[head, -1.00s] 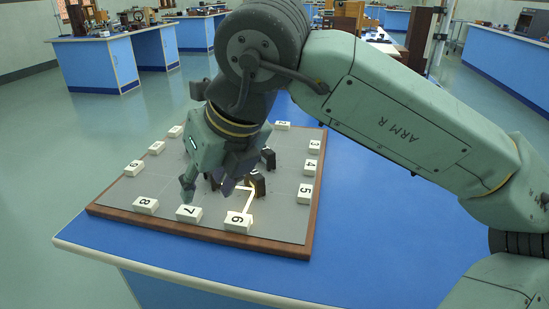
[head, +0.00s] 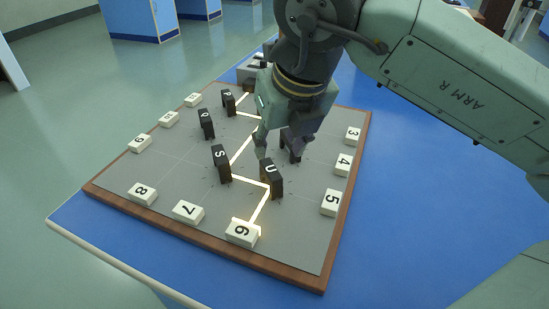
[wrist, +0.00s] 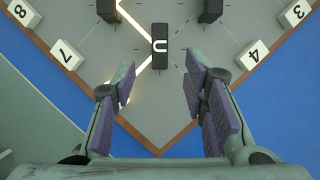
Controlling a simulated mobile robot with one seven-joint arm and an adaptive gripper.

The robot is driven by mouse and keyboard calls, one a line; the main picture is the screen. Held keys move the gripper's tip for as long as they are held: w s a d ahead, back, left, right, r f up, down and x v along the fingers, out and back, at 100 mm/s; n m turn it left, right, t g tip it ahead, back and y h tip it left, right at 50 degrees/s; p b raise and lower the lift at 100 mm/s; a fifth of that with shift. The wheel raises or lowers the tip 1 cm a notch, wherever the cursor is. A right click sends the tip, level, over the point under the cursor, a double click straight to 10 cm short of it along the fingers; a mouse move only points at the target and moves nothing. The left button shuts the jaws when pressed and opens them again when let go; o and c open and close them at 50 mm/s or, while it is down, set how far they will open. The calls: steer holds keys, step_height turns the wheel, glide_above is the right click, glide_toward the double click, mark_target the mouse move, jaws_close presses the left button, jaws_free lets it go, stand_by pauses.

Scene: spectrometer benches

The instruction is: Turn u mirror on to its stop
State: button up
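The u mirror (head: 268,179) is a dark upright block with a white U on top. It stands on the grey board (head: 185,232) near tile 6. A bright beam runs from the S mirror (head: 221,164) to the u mirror, then to tile 6 (head: 242,233). My gripper (head: 279,145) is over the board, just behind the u mirror in the head view. In the wrist view the u mirror (wrist: 160,47) lies beyond and between the fingertips, with nothing held. The fingers (wrist: 160,84) are spread apart. The left finger hides part of the beam toward tile 6.
Mirrors Q (head: 206,124) and P (head: 229,102) stand farther left, and another dark mirror (head: 290,148) is partly hidden behind my gripper. Numbered white tiles line the board's wooden rim (head: 345,215). The blue bench top (head: 420,200) is clear on the right.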

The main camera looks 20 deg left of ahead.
mark_target(271, 169)
steer(key=x, duration=0.8)
steer(key=shift+f+p, duration=0.35)
steer(key=shift+f, duration=0.05)
steer(key=shift+c, duration=0.4)
jaws_close()
